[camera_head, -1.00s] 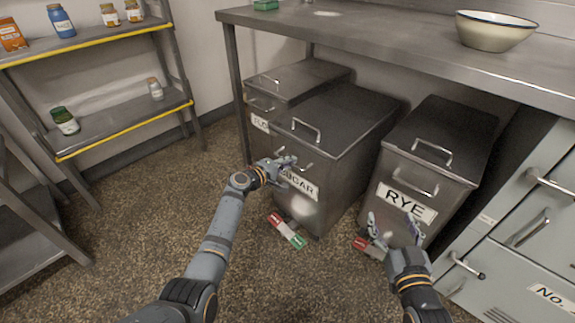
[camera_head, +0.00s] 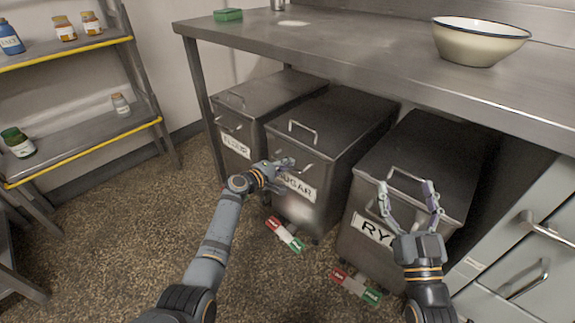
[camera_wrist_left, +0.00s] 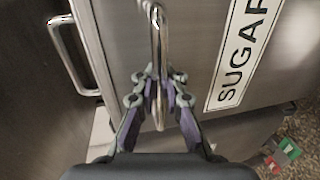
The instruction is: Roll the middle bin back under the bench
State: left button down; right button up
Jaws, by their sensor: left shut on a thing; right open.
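The middle bin, a grey metal bin labelled SUGAR (camera_head: 310,212), stands on the floor between the FLOUR bin (camera_head: 236,165) and the RYE bin (camera_head: 365,262). Its rear part is under the steel bench (camera_head: 340,50) and its front sticks out. My left gripper (camera_head: 284,166) is shut on the bin's front pull handle; the left wrist view shows its fingers on the metal bar beside the SUGAR label (camera_wrist_left: 240,50). My right gripper (camera_head: 408,190) is open and empty, in front of the RYE bin's upper front.
Drawers (camera_head: 520,270) stand at right, a shelf rack (camera_head: 85,140) at left. A bowl (camera_head: 480,42) sits on the bench.

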pick_arm(q)
jog(key=shift+w+d+r, duration=0.1)
jog(key=shift+w+r, duration=0.05)
jog(key=shift+w, duration=0.05)
pick_arm(e)
jog(key=shift+w+d+r, duration=0.1)
jog(key=shift+r, duration=0.15)
pick_arm(q)
jog(key=c, duration=1.4)
grip_release()
jog(key=shift+s, duration=0.1)
pick_arm(e)
jog(key=shift+r, duration=0.1)
pick_arm(q)
jog(key=v, duration=1.2)
